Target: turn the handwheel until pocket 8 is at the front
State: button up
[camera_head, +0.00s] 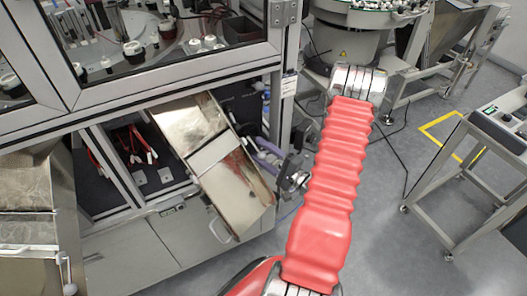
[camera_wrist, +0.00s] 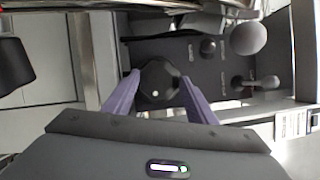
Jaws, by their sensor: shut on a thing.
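A dark, many-sided knob with a white dot, which I take to be the handwheel (camera_wrist: 157,92), sits between the purple fingers of my gripper (camera_wrist: 160,78) in the wrist view. The fingers are shut on it from both sides. In the head view my gripper (camera_head: 264,147) reaches the dark panel beside the chute, and the wheel is hidden or too small to make out. The turntable (camera_head: 160,58) with its pockets shows behind the cabinet window at upper left. Its pocket numbers cannot be read, so I cannot tell which pocket is at the front.
A metal chute (camera_head: 238,190) stands close left of my gripper. In the wrist view a grey ball knob (camera_wrist: 248,38) and smaller controls are on the panel to the right. A feeder bowl stand (camera_head: 345,45) is behind my arm. A wheeled stand (camera_head: 480,165) is at right.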

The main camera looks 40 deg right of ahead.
jog(key=shift+a+f+m+t+h, duration=0.1)
jog(key=shift+f+m+t+h, duration=0.25)
jog(key=shift+m, duration=0.65)
jog(key=o, duration=0.7)
jog(key=shift+o, duration=0.4)
jog(key=shift+r, duration=0.15)
jog(key=s+d+f, duration=0.1)
jog(key=s+f, duration=0.1)
jog(key=s, duration=1.1)
jog(key=shift+s, duration=0.35)
jog(key=shift+f, duration=0.1)
